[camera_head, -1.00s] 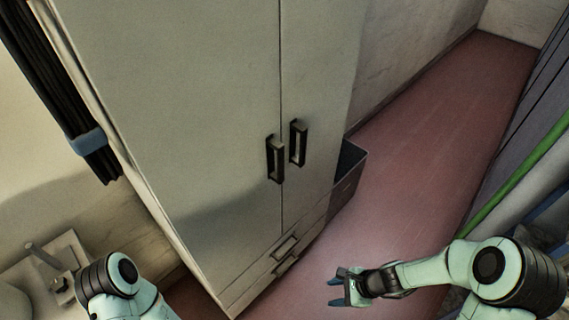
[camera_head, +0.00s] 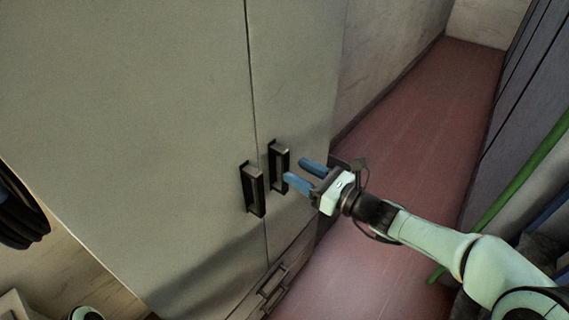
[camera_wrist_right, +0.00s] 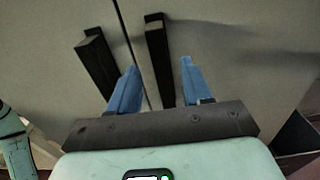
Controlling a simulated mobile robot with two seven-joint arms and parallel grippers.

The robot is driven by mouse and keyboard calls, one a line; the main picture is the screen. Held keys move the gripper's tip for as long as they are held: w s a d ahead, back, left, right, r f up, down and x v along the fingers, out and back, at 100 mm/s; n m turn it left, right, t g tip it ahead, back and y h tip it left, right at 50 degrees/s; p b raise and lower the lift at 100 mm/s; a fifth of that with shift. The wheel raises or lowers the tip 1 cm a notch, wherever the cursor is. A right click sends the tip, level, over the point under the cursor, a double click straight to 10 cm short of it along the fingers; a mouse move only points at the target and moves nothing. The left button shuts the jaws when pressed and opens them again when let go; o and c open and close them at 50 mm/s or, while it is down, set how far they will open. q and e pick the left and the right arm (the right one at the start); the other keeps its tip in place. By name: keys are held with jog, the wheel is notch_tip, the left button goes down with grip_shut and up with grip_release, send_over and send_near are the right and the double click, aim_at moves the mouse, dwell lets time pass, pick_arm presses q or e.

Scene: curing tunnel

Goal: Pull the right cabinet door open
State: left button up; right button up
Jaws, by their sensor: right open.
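The pale grey cabinet has a left door (camera_head: 130,110) and a right door (camera_head: 300,70), both shut, with a narrow seam between them. The right door's dark handle (camera_head: 279,165) is upright, beside the left door's handle (camera_head: 253,189). My right gripper (camera_head: 299,173) is open and empty, its blue fingers pointing at the right door's handle from just to its right. In the right wrist view the right handle (camera_wrist_right: 160,58) appears between the open fingers (camera_wrist_right: 158,68); I see no contact. The left handle (camera_wrist_right: 98,62) lies outside the left finger. My left gripper is not in view.
Drawers with handles (camera_head: 272,284) are below the doors. Red floor (camera_head: 420,130) runs clear along the cabinet's right side between a wall (camera_head: 385,60) and grey panels with a green rail (camera_head: 540,170). A dark coiled object (camera_head: 18,210) hangs at the left edge.

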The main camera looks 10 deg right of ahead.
aim_at(287, 165)
jog(key=x, duration=0.5)
grip_shut()
